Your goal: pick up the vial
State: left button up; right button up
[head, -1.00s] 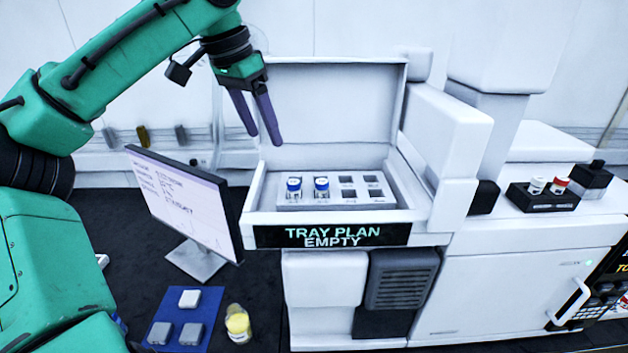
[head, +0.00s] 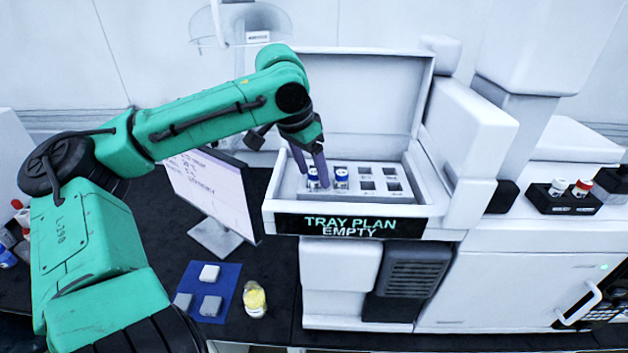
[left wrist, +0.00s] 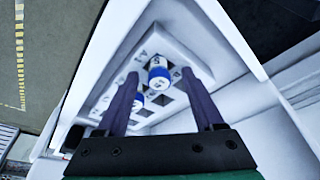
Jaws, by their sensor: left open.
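Two blue-capped vials stand upright in the white tray (head: 378,197) of the open instrument. The left vial (head: 313,182) is partly hidden by my gripper; the right vial (head: 341,178) is clear of it. My left gripper (head: 315,179) is open, pointing down over the left end of the tray at the left vial. In the left wrist view, one blue-capped vial (left wrist: 159,78) shows between the open fingertips, and another (left wrist: 138,101) lies lower, close to the left finger. I cannot tell whether a finger touches a vial. My right gripper is not in view.
The open lid (head: 372,105) rises behind the tray. A monitor (head: 212,195) stands left of it, close under my left arm. A yellow-capped bottle (head: 255,300) and a blue mat (head: 228,287) are in front. A black rack (head: 553,203) is at right.

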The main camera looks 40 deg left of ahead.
pick_arm(q)
jog(key=c, duration=0.5)
grip_shut()
jog(key=shift+d, duration=0.1)
jog(key=shift+r, duration=0.1)
